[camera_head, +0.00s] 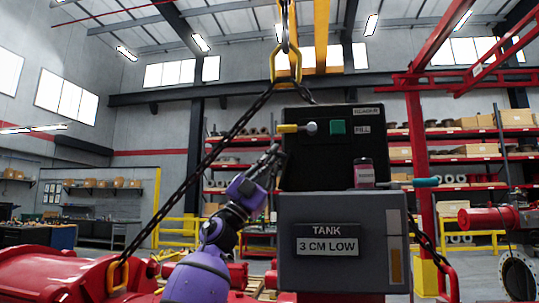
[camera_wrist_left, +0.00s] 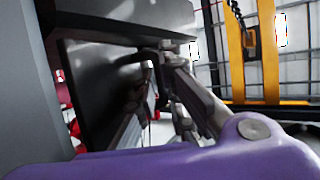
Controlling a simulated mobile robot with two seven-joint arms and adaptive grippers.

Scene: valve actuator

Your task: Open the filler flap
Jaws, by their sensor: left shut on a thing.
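In the left wrist view the fingers (camera_wrist_left: 172,72) are against a dark plate (camera_wrist_left: 95,85); the exact grip is hidden in shadow. My right gripper is in neither view.
Red pipework (camera_head: 55,272) lies lower left.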

